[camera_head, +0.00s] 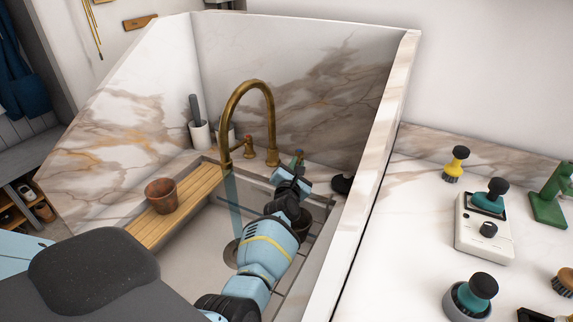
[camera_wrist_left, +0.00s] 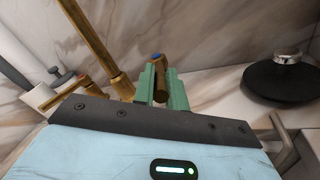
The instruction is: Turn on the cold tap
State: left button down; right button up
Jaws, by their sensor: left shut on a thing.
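The brass tap (camera_head: 272,120) arches over the sink, and a pale blue stream of water (camera_head: 235,205) runs from its spout toward the drain. The cold tap handle (camera_wrist_left: 159,77) is brass with a blue cap, seen in the left wrist view. My left gripper (camera_head: 297,161) is at the right side of the tap base; its green fingers (camera_wrist_left: 161,87) are shut around the cold handle. In the head view the gripper mostly hides this handle. The other handle (camera_head: 248,144), with a red mark, stands left of the spout base, clear of the gripper. My right gripper is not in view.
A terracotta pot (camera_head: 161,195) stands on a wooden slatted board (camera_head: 190,200) across the sink's left. A white holder (camera_head: 200,135) is behind it. A black domed object (camera_wrist_left: 283,80) is close right of my gripper. The marble side wall (camera_head: 378,150) bounds the right.

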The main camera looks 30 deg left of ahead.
pick_arm(q)
jog(key=shift+y, duration=0.5)
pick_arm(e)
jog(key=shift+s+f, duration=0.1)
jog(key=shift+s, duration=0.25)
pick_arm(q)
jog(key=c, duration=1.4)
grip_release()
jog(key=shift+c, duration=0.2)
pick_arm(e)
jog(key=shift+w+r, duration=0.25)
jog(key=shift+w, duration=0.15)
pick_arm(q)
jog(key=shift+d, duration=0.1)
